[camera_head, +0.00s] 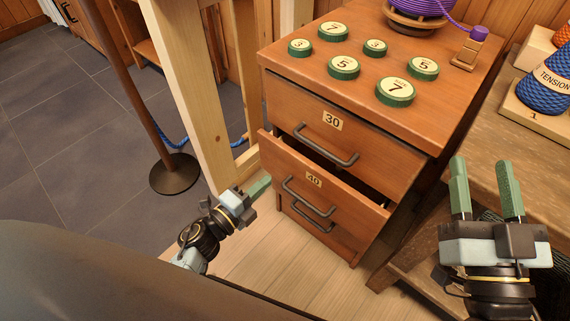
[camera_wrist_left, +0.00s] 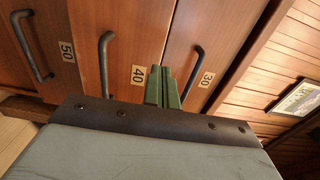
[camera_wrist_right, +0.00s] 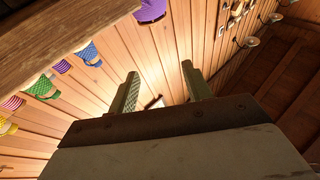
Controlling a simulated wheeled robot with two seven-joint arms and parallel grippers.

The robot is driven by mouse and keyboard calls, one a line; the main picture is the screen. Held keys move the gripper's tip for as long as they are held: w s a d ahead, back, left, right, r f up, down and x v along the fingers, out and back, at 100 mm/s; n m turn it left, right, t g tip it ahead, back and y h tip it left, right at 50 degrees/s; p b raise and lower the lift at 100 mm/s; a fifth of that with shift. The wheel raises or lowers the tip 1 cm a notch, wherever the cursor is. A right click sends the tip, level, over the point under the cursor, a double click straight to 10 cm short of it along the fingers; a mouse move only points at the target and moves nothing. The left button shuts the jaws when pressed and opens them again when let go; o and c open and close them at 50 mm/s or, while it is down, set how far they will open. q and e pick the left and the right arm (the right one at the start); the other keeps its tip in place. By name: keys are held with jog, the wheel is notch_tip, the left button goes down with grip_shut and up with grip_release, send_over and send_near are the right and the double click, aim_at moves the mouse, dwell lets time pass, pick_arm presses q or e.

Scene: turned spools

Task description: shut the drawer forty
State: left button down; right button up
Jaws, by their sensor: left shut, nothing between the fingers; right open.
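The drawer forty (camera_head: 330,189) stands part way out of the wooden cabinet, with a dark gap above its front. Its label 40 and a dark bar handle show on the front. It also shows in the left wrist view (camera_wrist_left: 120,60), between the fronts marked 50 and 30. My left gripper (camera_head: 260,187) is shut and empty, low at the left side of the drawer front. In the left wrist view its fingers (camera_wrist_left: 163,85) point toward the cabinet fronts near the 40 label; I cannot tell whether they touch. My right gripper (camera_head: 486,180) is open and empty, right of the cabinet.
Drawer thirty (camera_head: 370,145) above looks closed. Several green numbered discs (camera_head: 343,67) lie on the cabinet top. A wooden bench (camera_head: 500,130) with a blue spool (camera_head: 546,88) stands at right. A wooden post (camera_head: 190,80) and a stand base (camera_head: 174,174) are at left.

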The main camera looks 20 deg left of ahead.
aim_at(293, 157)
pick_arm(q)
jog(key=b+x, duration=0.1)
jog(key=x, duration=0.7)
jog(key=shift+w+d, duration=0.1)
jog(key=shift+w, duration=0.15)
pick_arm(e)
jog(key=r+t, duration=0.1)
jog(key=s+r+t, duration=0.1)
jog(key=r+t+y, duration=0.1)
jog(key=shift+s+r, duration=0.1)
jog(key=shift+s, duration=0.2)
